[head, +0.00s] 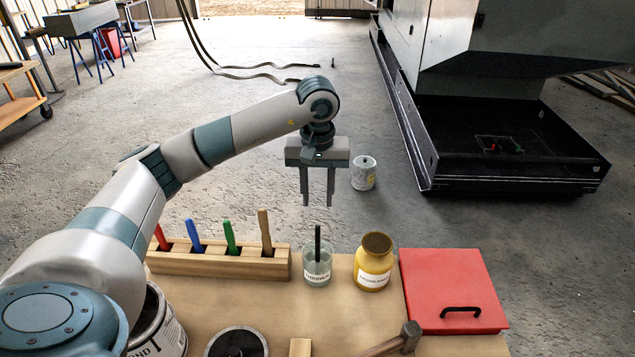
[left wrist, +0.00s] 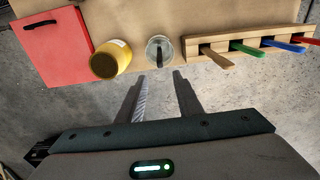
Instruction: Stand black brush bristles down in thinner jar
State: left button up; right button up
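The black brush (head: 317,240) stands nearly upright in the glass thinner jar (head: 317,272), its dark handle sticking up above the rim. Its bristles cannot be made out inside the jar. In the left wrist view the jar (left wrist: 152,54) is just past my fingertips, with the dark brush (left wrist: 159,55) in it. My left gripper (head: 317,203) points down, empty, with its two fingers apart; it hangs beyond the table's far edge, above and behind the jar, clear of the brush. The fingers (left wrist: 158,80) also show apart in the left wrist view. My right gripper is not in view.
A wooden rack (head: 215,262) with red, blue, green and wooden handles stands left of the jar. A yellow jar (head: 373,268) and red box (head: 450,285) stand to its right. A hammer (head: 400,340), dark round tin (head: 237,343) and large can (head: 160,325) are nearer.

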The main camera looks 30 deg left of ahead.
pick_arm(q)
jog(key=shift+s+r+b, duration=0.1)
jog(key=shift+r+b, duration=0.45)
jog(key=shift+r, duration=2.1)
